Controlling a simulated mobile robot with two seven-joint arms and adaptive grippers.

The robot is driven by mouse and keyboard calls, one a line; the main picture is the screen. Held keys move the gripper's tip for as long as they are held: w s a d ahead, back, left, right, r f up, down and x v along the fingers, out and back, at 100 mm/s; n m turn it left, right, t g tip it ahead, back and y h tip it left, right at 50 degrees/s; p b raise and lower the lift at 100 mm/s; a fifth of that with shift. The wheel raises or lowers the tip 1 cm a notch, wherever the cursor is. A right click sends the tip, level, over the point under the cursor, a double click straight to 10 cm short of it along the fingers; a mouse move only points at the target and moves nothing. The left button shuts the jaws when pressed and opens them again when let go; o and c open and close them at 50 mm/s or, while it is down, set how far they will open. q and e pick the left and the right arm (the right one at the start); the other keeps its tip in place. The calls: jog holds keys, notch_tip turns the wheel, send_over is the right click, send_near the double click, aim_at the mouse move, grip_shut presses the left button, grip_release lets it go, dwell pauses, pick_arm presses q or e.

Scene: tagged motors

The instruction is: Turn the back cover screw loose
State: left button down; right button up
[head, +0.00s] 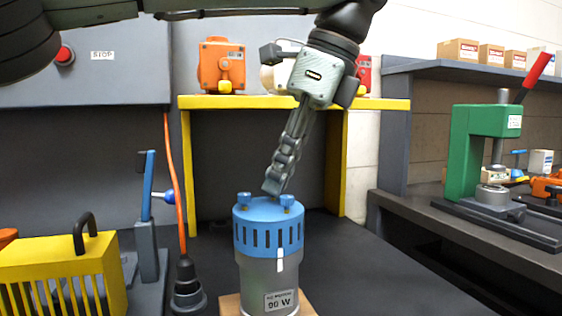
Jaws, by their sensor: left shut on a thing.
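A grey motor (268,283) with a blue slotted cover (268,233) stands upright on a light wooden block (230,305) on the dark bench. Two blue cover screws show on top, one at the left (244,199) and one at the right (287,201). My left gripper (273,187) reaches down, tilted, to the back of the cover's top. Its fingers are shut on the back cover screw, which the fingertips hide. Whether that screw is raised from the cover cannot be seen. My right gripper is not in view.
A yellow shelf frame (240,102) stands behind, with an orange motor (221,64) on it. A yellow slotted box (65,272), a blue-handled lever (148,186) and a hanging orange cable (174,180) are at left. A green press (480,150) stands at right. The bench right of the motor is clear.

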pick_arm(q)
jog(key=shift+f+n, duration=0.25)
jog(key=shift+n, duration=0.25)
jog(key=c, duration=1.5)
grip_release()
jog(key=shift+w, duration=0.1)
jog(key=shift+r, duration=0.1)
jog(key=w+v, duration=0.1)
jog(key=v, duration=0.6)
jog(key=shift+s+r, duration=0.3)
jog(key=shift+s, duration=0.2)
jog(key=shift+d, duration=0.1)
